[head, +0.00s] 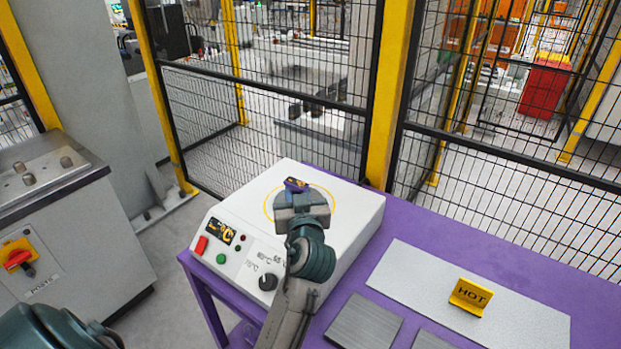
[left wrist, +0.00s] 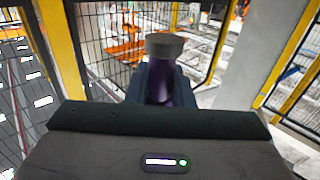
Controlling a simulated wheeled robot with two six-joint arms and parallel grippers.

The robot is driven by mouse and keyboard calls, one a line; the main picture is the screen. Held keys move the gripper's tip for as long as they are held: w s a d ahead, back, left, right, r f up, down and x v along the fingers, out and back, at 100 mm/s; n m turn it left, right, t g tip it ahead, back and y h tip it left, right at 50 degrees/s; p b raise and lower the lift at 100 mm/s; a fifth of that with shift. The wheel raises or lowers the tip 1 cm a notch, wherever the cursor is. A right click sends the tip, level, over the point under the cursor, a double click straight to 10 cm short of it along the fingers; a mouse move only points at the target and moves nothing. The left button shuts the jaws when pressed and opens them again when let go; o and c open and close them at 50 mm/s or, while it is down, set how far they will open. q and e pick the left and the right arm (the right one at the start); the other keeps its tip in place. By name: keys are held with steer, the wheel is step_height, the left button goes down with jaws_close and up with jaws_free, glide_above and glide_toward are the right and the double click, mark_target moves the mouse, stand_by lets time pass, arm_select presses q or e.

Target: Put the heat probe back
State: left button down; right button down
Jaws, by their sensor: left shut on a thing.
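My left gripper (head: 298,194) is shut on the heat probe (head: 295,184), a small purple piece that shows at its fingertips. In the left wrist view the probe (left wrist: 162,75) is a purple cylinder with a wide grey end, upright between the two dark fingers. In the head view the gripper and probe overlap the yellow ring on top of the white heater box (head: 347,207). I cannot tell whether the probe touches the box. My wrist and forearm hide part of the box's top and front. My right gripper is not in view.
The box has red and green buttons, a display (head: 222,231) and a black knob (head: 268,282). It stands on a purple table (head: 455,236). To the right lies a grey plate (head: 520,318) with a yellow HOT sign (head: 469,296). A mesh fence (head: 270,125) stands behind. A steel cabinet (head: 75,240) is at left.

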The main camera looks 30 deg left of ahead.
arm_select(q)
steer(key=shift+s+d, duration=0.15)
steer(key=shift+s, duration=0.2)
steer(key=d+f+m+t+h, duration=0.1)
steer(key=d+f+h, duration=0.1)
steer(key=s+d+f+m+t+h, duration=0.1)
steer(key=d+f+m+h, duration=0.1)
steer(key=d+f, duration=0.1)
steer(key=s+d+f+m+t+h, duration=0.1)
steer(key=d+f+m+h, duration=0.1)
steer(key=d+f+h, duration=0.1)
steer(key=shift+s+d+t, duration=0.1)
steer(key=shift+s+t, duration=0.15)
steer(key=shift+t, duration=0.05)
steer(key=s+d+f+m+h, duration=0.2)
steer(key=s+d+m+h, duration=0.1)
steer(key=s, duration=0.4)
steer(key=shift+s+d+f+t+h, duration=0.15)
steer(key=shift+s+d+t+h, duration=0.15)
steer(key=shift+d+h, duration=0.7)
steer(key=shift+d, duration=0.2)
